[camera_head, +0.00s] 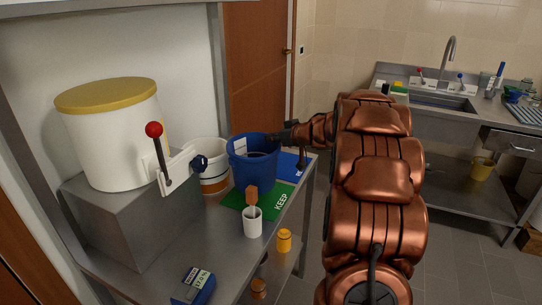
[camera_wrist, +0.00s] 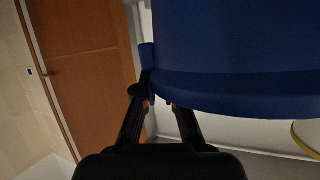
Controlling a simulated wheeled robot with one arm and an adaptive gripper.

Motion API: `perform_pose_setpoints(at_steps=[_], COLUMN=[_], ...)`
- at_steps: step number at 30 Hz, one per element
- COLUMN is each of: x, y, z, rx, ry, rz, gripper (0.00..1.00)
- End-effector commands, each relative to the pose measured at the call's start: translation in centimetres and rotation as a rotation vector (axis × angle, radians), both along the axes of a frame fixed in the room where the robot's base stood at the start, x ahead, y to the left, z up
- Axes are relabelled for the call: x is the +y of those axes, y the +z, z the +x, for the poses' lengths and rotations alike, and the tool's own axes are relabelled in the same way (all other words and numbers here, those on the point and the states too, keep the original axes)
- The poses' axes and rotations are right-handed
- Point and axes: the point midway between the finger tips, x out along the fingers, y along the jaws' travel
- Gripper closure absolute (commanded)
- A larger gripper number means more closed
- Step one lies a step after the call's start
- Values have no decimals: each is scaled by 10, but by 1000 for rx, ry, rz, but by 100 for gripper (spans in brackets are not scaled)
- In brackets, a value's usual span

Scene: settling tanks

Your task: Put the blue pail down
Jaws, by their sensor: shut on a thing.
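The blue pail (camera_head: 254,170) is upright at the far part of the steel bench, in front of the green KEEP mat (camera_head: 283,200) and a blue mat (camera_head: 289,165) in the picture. I cannot tell whether its base touches the bench or hangs just above. My gripper (camera_head: 282,138) comes from the right and is shut on the pail at its upper rim. In the wrist view the pail (camera_wrist: 235,55) fills the upper right, and my gripper (camera_wrist: 158,100) has its fingertips at the pail's edge. The exact grip is dark and partly hidden.
A white bucket (camera_head: 213,180) stands close left of the pail. A large white tank (camera_head: 112,140) with a red-knobbed lever sits on a grey block at left. A blue meter (camera_head: 195,286) lies nearer.

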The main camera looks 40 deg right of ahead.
Motion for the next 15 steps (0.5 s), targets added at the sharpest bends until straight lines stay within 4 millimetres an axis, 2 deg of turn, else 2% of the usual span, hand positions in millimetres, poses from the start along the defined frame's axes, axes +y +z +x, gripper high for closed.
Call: perform_pose_setpoints(at_steps=[9, 15], x=[1, 1], y=[-33, -44], z=[0, 0], rx=[0, -1], ry=[0, 0], rz=[3, 1], gripper=[100, 100])
